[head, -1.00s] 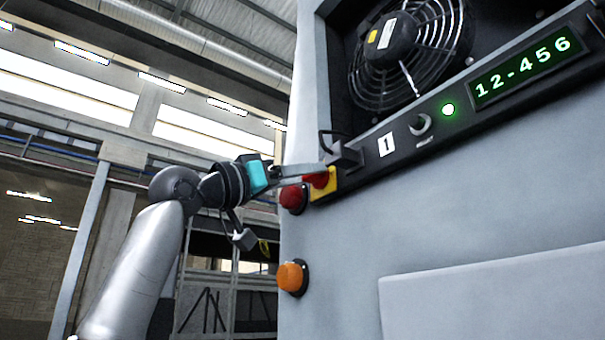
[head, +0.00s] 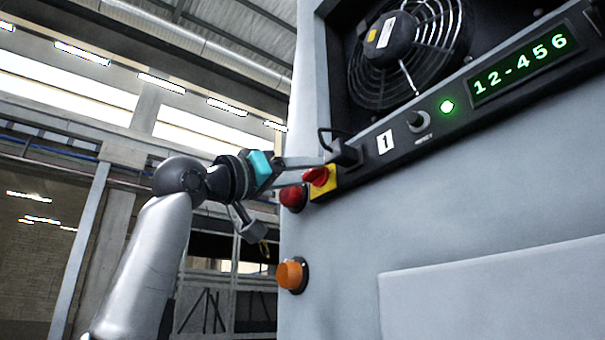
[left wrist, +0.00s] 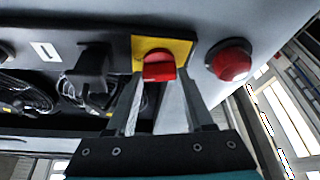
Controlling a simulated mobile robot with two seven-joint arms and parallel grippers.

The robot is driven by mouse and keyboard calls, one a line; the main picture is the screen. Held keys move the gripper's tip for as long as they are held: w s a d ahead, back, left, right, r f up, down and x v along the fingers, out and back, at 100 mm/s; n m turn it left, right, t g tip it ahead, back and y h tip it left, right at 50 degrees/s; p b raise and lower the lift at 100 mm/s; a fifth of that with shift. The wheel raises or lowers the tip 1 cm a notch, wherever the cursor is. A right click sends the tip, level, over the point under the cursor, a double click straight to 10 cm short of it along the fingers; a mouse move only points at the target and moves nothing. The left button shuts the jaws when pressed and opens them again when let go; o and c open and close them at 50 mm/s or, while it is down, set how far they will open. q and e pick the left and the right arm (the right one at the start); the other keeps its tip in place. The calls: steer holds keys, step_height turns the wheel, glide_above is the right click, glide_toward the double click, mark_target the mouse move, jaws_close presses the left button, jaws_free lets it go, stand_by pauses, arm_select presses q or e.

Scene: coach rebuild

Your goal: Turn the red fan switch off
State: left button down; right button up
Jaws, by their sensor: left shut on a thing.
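The red fan switch (head: 317,176) is a rotary knob on a yellow plate (head: 325,191) at the left end of the black control strip. It also shows in the left wrist view (left wrist: 158,68), in front of its yellow plate (left wrist: 181,47). My left gripper (head: 316,171) reaches it from the left, with one finger above and one below. In the left wrist view my left gripper (left wrist: 160,73) has a finger on each side of the knob and is shut on it. My right gripper is not in view.
A red dome button (head: 293,198) sits just below left of the switch, close to my lower finger. An orange button (head: 291,275) is lower. A black block with a cable (head: 345,153) is close by. A green lamp (head: 447,107) is lit; a caged fan (head: 403,50) is above.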

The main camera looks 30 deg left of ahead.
arm_select(q)
steer(key=n+y, duration=0.1)
steer(key=n, duration=0.2)
steer(key=n+y, duration=0.2)
steer(key=n, duration=0.1)
steer(key=shift+d+n+b, duration=0.1)
steer(key=shift+n+b, duration=0.2)
steer(key=n+y, duration=0.2)
steer(key=n, duration=0.2)
steer(key=shift+d+r+n+g, duration=0.1)
steer(key=shift+n+g, duration=0.2)
steer(key=shift+g, duration=0.1)
steer(key=n+g+y, duration=0.1)
steer(key=n, duration=0.3)
steer(key=shift+n+g+y+p, duration=0.4)
steer(key=shift+n+g, duration=0.4)
steer(key=shift+n, duration=1)
steer(key=shift+c, duration=1.4)
jaws_free()
steer(key=shift+s, duration=0.1)
